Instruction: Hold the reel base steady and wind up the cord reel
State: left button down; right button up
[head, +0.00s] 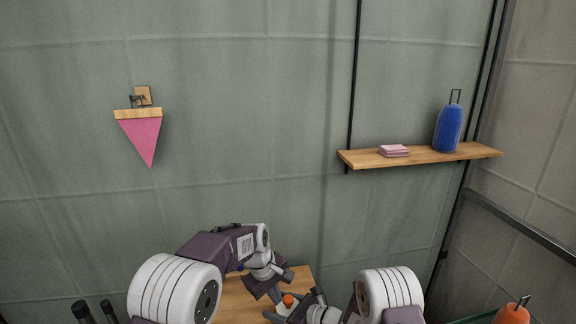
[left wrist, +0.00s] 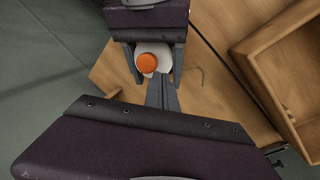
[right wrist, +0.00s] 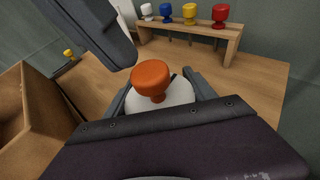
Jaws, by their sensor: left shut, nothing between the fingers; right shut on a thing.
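The cord reel shows as a white rounded body (right wrist: 160,95) topped by an orange knob (right wrist: 151,78). In the head view the orange knob (head: 288,299) is small and partly crowded by both grippers. My right gripper (right wrist: 160,90) is shut on the white reel body, one finger on each side; the contact is partly hidden. My left gripper (left wrist: 163,92) is shut and empty, its fingertips close beside the reel and the orange knob (left wrist: 148,63). I cannot tell whether they touch it. A thin cord (left wrist: 195,73) lies on the wooden table (left wrist: 205,95).
An open wooden box (right wrist: 22,115) stands near the reel. A low wooden bench (right wrist: 190,30) holds several coloured knob-shaped pieces. A wall shelf (head: 420,157) bears a blue bottle (head: 449,128) and pink cloths (head: 393,150). A pink pennant (head: 141,137) hangs at left.

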jog(key=shift+s+f, duration=0.25)
jog(key=shift+f, duration=0.2)
pick_arm(q)
jog(key=v, duration=0.3)
jog(key=d+v, duration=0.1)
jog(key=v, duration=0.1)
jog(key=shift+w+r, duration=0.35)
jog(key=shift+r, duration=0.1)
pick_arm(e)
jog(key=o, duration=1.7)
pick_arm(q)
jog(key=shift+w+a+f, duration=0.1)
jog(key=shift+w+a, duration=0.05)
pick_arm(e)
jog(key=shift+w, duration=0.25)
jog(key=shift+r, duration=0.1)
